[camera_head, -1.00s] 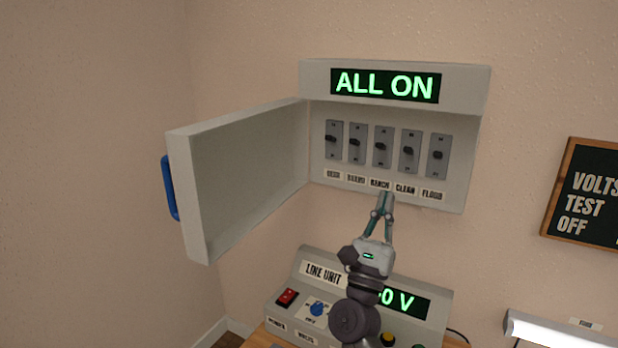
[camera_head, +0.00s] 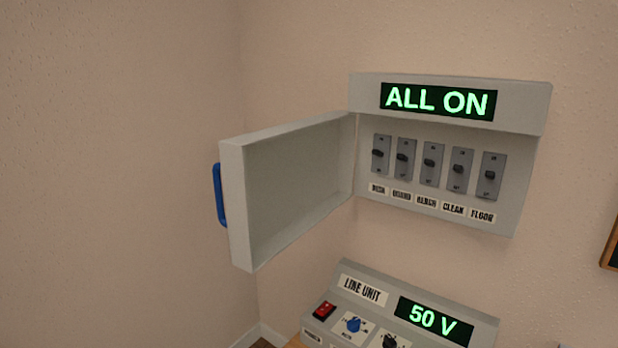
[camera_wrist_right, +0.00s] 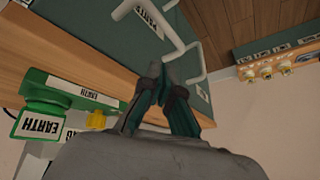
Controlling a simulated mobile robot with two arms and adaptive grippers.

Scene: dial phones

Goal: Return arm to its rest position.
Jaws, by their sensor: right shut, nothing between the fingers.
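My right gripper (camera_wrist_right: 160,80) shows in the right wrist view with its two fingertips together and nothing between them. It is near a white bent bar handle (camera_wrist_right: 180,45) on a dark green panel; I cannot tell whether it touches it. In the head view neither gripper is visible. The open breaker box (camera_head: 445,215) hangs on the wall with a row of switches (camera_head: 430,164) and a lit "ALL ON" display (camera_head: 438,101). The line unit (camera_head: 480,322) below it reads "50 V".
The box door (camera_head: 295,190) with its blue handle (camera_head: 219,195) stands open to the left. In the right wrist view, green parts labelled "EARTH" (camera_wrist_right: 75,88) are at left, a wooden edge (camera_wrist_right: 90,50) runs diagonally, and a rack with knobs (camera_wrist_right: 285,65) is at right.

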